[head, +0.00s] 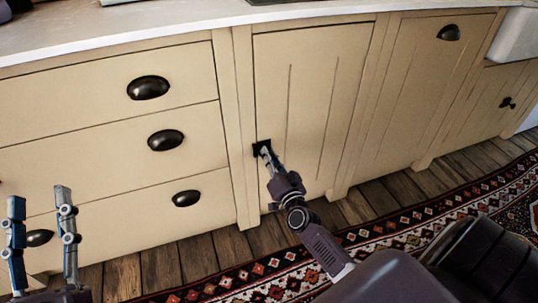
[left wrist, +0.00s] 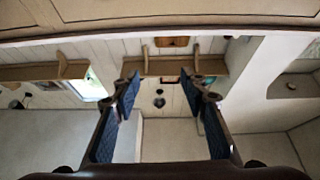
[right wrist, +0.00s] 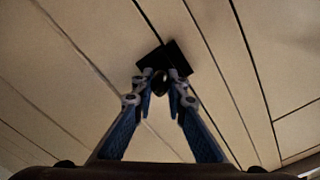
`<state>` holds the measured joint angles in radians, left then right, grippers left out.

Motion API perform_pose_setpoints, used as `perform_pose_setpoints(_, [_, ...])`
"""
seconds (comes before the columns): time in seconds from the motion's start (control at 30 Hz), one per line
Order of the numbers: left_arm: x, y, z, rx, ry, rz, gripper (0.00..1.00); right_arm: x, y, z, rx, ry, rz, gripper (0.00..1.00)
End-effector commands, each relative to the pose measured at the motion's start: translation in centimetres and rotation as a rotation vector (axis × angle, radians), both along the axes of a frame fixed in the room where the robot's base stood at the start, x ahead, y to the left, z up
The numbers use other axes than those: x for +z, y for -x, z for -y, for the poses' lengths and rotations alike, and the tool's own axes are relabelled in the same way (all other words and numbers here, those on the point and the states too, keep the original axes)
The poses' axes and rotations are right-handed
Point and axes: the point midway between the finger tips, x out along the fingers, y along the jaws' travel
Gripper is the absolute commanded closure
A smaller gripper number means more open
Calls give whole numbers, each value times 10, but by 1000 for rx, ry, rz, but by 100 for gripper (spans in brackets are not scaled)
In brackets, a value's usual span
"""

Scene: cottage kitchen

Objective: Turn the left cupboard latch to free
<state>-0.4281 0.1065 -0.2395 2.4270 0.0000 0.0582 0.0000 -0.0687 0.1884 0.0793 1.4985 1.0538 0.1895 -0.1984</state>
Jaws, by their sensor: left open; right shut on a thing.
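The left cupboard door (head: 297,85) is a cream panel with vertical grooves, and it looks closed. Its latch (head: 256,149) is a small black piece at the door's left edge, low down. In the right wrist view the latch shows as a dark square plate (right wrist: 178,56) with a dark knob in front. My right gripper (head: 266,150) is at the latch; in the right wrist view its fingertips (right wrist: 161,80) are shut on the knob. The fingers partly hide the knob. My left gripper (head: 40,200) is open and empty in front of the drawers, its fingers pointing up.
A stack of drawers with dark cup pulls (head: 148,87) stands left of the door. Another cupboard door (head: 410,95) is to the right. A pale countertop (head: 100,30) runs above. A patterned rug (head: 400,225) lies on the wooden floor (head: 150,268).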

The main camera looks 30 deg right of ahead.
Motion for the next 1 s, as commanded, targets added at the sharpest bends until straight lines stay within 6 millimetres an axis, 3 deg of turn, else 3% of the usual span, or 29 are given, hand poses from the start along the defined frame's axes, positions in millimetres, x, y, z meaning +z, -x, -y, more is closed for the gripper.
perform_pose_setpoints(0.47, [6,4,-1,-1,10,36,60,-2,0,1,-1,-440,106,100])
perform_pose_setpoints(1.0, [37,25,-2,-11,57,202,60,-3,1,2,-2,-824,199,100])
